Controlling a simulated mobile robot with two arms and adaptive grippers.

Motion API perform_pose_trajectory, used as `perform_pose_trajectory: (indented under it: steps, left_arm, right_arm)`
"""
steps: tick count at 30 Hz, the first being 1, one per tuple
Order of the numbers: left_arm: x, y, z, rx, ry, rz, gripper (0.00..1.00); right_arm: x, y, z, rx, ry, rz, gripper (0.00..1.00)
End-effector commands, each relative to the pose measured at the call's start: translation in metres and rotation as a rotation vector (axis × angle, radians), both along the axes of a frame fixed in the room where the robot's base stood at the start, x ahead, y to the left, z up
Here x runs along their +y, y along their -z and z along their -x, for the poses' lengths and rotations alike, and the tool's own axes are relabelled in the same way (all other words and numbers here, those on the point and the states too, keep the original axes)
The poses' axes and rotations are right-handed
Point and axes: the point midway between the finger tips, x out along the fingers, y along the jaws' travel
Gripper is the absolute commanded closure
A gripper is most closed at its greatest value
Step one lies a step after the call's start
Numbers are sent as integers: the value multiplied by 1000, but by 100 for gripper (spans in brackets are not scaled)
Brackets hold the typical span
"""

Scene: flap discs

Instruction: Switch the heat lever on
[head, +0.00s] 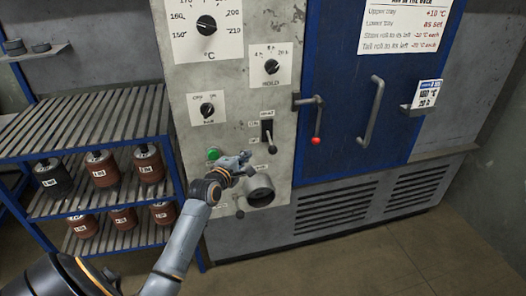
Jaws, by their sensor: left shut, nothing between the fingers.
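The heat lever (269,137) sits in a dark slot on the oven's grey control panel, under a small white label. Its handle hangs down, and its dark knob is at the lower end. Small labels beside the slot are too small to read surely. My left gripper (247,156) is shut and empty, in front of the panel, left of and slightly below the lever's knob. It appears apart from the knob. My right gripper is out of view.
Dials are above. A slatted rack (90,135) with labelled rolls stands left.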

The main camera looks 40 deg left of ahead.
Motion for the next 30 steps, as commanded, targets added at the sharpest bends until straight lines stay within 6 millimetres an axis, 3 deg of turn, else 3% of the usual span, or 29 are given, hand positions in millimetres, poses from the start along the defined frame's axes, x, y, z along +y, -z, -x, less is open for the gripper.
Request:
perform_pose_trajectory:
  steps: [10,12,18,30]
  left_arm:
    - [14,12,-67,1,-1,-1,100]
    - [-2,6,-64,1,3,4,100]
    - [-22,4,-60,0,1,2,100]
    - [-26,5,-59,1,-1,-1,100]
  right_arm:
    - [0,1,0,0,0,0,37]
    - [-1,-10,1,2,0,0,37]
    - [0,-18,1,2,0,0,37]
    - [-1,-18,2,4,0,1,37]
